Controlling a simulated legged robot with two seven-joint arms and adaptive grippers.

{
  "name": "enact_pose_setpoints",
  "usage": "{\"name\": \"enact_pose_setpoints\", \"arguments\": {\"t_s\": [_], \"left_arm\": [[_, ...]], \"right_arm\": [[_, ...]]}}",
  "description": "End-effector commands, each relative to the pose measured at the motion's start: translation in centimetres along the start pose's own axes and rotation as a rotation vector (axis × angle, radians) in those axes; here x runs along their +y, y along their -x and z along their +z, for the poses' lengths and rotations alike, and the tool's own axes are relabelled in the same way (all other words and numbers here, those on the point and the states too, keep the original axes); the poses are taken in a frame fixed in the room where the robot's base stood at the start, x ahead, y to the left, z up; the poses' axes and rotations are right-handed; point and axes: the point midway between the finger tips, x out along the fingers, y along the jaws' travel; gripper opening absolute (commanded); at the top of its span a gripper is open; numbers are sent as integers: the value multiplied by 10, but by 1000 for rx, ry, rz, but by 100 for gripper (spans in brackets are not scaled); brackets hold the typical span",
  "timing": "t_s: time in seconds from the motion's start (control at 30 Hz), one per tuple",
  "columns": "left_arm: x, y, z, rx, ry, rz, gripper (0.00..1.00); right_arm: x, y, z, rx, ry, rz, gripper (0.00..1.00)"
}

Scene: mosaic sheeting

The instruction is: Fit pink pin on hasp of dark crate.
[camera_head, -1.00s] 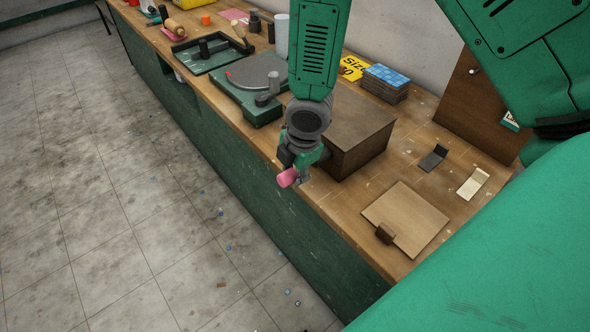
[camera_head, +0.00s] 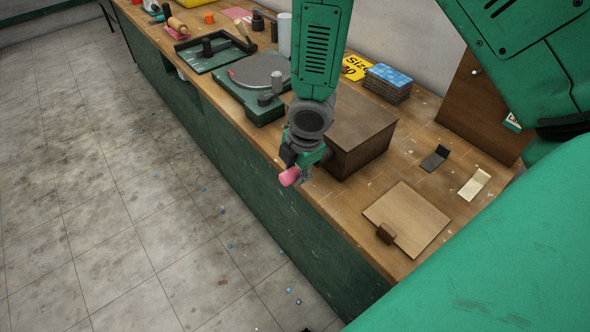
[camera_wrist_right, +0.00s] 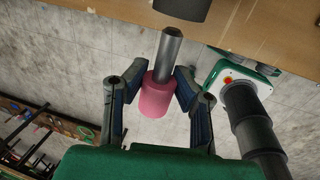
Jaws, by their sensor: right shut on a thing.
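The dark brown crate (camera_head: 358,136) stands on the workbench at the middle of the head view. My right gripper (camera_head: 299,168) is at the crate's left front side, by the bench's front edge. It is shut on the pink pin (camera_head: 289,177). In the right wrist view, the fingers (camera_wrist_right: 161,82) clasp the pin's pink grip (camera_wrist_right: 156,98), and its grey metal shank (camera_wrist_right: 170,48) points up the picture. The shank's end is close below a dark piece (camera_wrist_right: 181,9); whether that is the hasp I cannot tell. My left gripper is out of view.
A board with a small brown block (camera_head: 386,233) lies right of the crate. A green-based turntable (camera_head: 262,83) stands left of it, and stacked blue tiles (camera_head: 389,79) behind. The workbench edge (camera_head: 337,219) runs close to the gripper, with open floor beyond.

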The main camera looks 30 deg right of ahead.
Motion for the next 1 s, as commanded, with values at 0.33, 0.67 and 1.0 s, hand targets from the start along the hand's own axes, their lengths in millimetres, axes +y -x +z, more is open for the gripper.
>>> {"name": "enact_pose_setpoints", "arguments": {"t_s": [0.33, 0.67, 1.0], "left_arm": [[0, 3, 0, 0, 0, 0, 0], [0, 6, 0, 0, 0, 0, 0], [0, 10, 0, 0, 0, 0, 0]], "right_arm": [[0, 0, 8, 0, -1, 0, 0], [0, 1, 17, 1, 0, 0, 0], [0, 1, 28, 0, -2, 0, 0]]}}
